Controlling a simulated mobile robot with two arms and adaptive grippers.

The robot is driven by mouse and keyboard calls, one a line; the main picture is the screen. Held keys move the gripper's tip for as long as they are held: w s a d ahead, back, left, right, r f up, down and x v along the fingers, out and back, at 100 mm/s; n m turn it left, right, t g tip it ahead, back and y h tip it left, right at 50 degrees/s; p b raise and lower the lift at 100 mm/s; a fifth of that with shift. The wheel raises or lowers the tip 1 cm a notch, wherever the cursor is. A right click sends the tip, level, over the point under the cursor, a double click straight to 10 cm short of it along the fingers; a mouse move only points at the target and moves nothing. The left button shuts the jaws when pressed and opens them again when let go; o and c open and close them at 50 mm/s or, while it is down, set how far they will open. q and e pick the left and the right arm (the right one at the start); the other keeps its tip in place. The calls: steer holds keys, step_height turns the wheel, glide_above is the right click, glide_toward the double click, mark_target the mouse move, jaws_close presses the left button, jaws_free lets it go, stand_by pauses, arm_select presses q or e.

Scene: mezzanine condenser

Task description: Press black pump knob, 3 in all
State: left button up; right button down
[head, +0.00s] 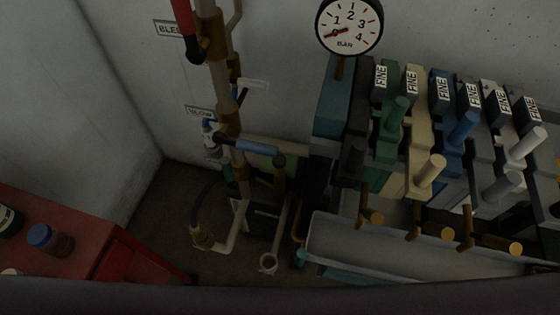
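A row of pump-like units stands at the right against the wall, each with a rod-like knob angled toward me. At its left end is a black unit with a dark knob (352,158), dim against the dark parts around it. To its right are a green knob (398,110), a cream knob (431,171), a blue knob (463,128), a grey knob (504,185) and a white knob (528,142). I cannot tell how far the dark knob is pressed. Neither of my grippers is in view.
A pressure gauge (348,26) reads near zero above the row. Brass spouts (372,218) overhang a grey trough (400,250). Vertical pipes (222,90) with a red-handled valve stand left of the row. A red cabinet (60,235) with bottles is at lower left.

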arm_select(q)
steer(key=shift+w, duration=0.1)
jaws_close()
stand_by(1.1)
